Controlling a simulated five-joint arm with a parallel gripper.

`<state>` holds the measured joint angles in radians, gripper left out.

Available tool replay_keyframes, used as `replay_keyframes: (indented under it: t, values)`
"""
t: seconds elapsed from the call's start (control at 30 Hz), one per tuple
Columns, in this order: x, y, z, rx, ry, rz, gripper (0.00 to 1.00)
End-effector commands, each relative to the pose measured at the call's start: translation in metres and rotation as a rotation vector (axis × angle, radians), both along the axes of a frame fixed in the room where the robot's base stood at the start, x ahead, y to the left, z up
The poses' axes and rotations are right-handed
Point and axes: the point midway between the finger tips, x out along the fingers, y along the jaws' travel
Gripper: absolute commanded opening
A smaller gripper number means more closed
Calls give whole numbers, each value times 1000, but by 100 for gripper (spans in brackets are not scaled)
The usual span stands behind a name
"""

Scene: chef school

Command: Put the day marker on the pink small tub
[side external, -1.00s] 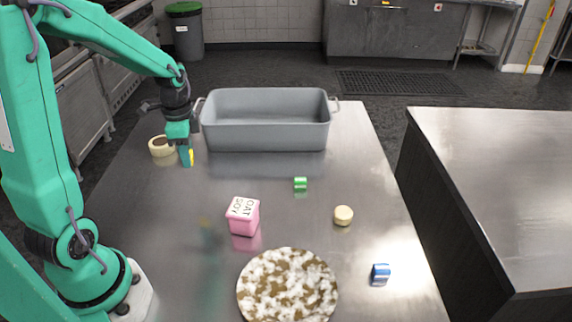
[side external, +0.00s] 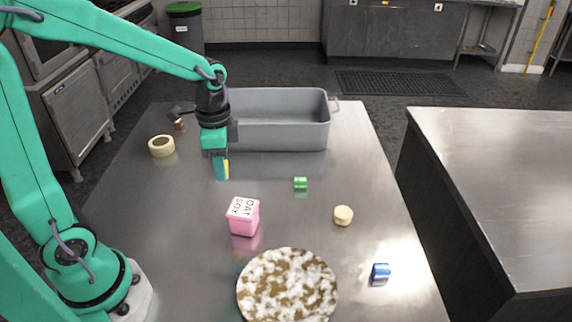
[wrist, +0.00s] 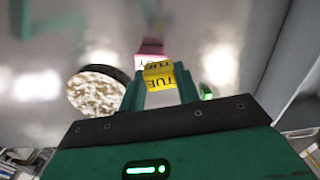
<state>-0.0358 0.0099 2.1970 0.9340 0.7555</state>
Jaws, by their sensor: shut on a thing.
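My gripper (side external: 220,172) is shut on a yellow day marker (wrist: 159,80) with the letters TUE, seen upside down in the wrist view. In the side view only a yellow sliver of the marker shows between the fingers. The gripper holds it above the steel table, behind and slightly left of the pink small tub (side external: 243,217). The tub stands upright with a white lettered top that reads OAT SOY. In the wrist view the pink tub (wrist: 151,47) shows just beyond the marker, partly hidden by it.
A grey bin (side external: 290,137) stands behind my gripper. A tape roll (side external: 162,146) lies left. A green piece (side external: 300,183), a cream disc (side external: 343,215) and a blue piece (side external: 381,274) lie right. A mottled round board (side external: 287,289) lies in front. Bare table surrounds the tub.

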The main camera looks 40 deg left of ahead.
Motion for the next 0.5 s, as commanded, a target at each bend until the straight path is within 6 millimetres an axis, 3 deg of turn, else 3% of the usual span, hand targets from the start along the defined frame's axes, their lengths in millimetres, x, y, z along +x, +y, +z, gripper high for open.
replay_keyframes:
  t: [0.1,0.5]
  values:
    - [-5,-27,7,0,-1,-18,10]
    - [-35,-102,27,0,0,-52,10]
